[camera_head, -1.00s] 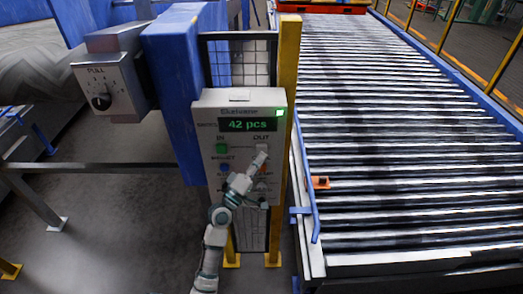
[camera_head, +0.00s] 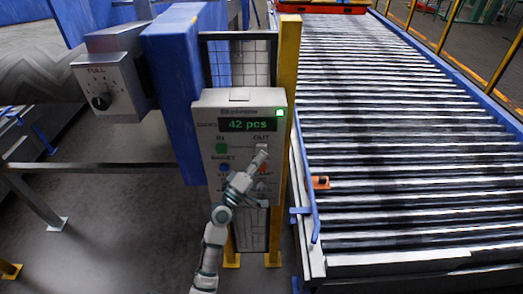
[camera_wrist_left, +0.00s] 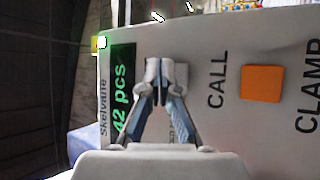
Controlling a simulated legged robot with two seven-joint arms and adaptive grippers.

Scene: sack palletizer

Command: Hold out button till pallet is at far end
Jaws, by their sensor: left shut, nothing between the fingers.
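The grey control box (camera_head: 239,162) stands on a post beside the conveyor, with a green-lit display (camera_head: 247,125) reading 42 pcs. The OUT label is at its upper right. My left gripper (camera_head: 261,152) is shut and empty, its tips at the OUT button, which they largely hide. I cannot tell how far the button is pressed. In the left wrist view my closed fingers (camera_wrist_left: 166,72) point at the panel, with an orange button (camera_wrist_left: 261,83) by the CALL label to their right. My right gripper is not in view. No pallet is clearly recognisable.
The roller conveyor (camera_head: 400,150) runs away on the right, its visible rollers bare. A red-orange structure (camera_head: 322,7) is cut off at its far end. A yellow post (camera_head: 288,90) stands right of the box. A grey dial box (camera_head: 112,85) is at left.

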